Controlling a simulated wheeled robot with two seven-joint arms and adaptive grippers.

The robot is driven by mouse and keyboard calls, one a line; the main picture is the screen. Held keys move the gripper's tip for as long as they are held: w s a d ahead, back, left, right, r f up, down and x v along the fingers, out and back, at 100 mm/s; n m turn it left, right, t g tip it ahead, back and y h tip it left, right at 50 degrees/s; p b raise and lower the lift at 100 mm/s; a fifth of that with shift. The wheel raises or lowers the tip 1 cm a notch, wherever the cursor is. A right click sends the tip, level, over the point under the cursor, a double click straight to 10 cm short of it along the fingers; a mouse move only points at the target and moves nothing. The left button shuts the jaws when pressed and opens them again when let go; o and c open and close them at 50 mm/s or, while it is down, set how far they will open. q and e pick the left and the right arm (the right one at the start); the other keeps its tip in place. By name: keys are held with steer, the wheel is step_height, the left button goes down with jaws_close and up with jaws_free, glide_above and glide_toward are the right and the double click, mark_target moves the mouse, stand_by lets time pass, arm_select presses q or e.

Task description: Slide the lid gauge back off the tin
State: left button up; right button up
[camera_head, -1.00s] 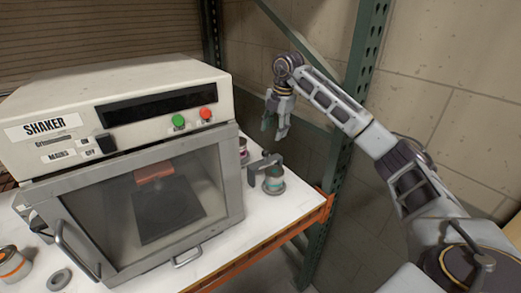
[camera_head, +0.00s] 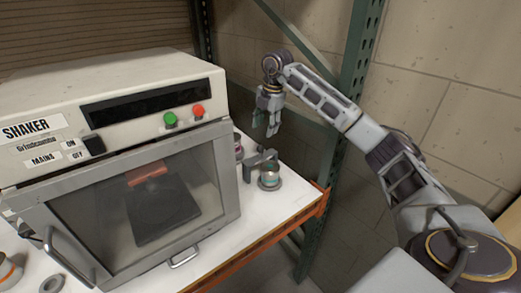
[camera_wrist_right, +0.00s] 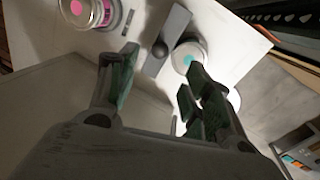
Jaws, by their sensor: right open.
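The tin (camera_head: 269,180), with a teal band, stands on the white shelf right of the shaker. The grey lid gauge (camera_head: 261,159) is at the tin's back left; whether it touches the tin is unclear. My right gripper (camera_head: 267,127) is open and empty above them, fingers pointing down. In the right wrist view the gauge (camera_wrist_right: 174,30) is a flat grey bar with a dark round knob (camera_wrist_right: 160,48). It lies beside the tin (camera_wrist_right: 186,52), whose top has a teal dot. The knob appears between the open fingertips (camera_wrist_right: 163,62). My left gripper is out of view.
The shaker (camera_head: 120,150) stands close on the left. A pink-marked tin (camera_wrist_right: 88,12) stands behind the gauge, partly hidden by the shaker in the head view. A green rack post (camera_head: 352,120) and the orange shelf edge (camera_head: 318,205) bound the right side.

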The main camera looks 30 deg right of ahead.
mark_target(261, 146)
steer(key=f, duration=0.4)
steer(key=w+f+p, duration=0.1)
steer(key=f, duration=0.3)
steer(key=w+f, duration=0.1)
steer(key=f, duration=0.3)
steer(key=shift+w+a, duration=0.1)
steer(key=shift+a, duration=0.2)
steer(key=shift+c, duration=0.3)
jaws_close()
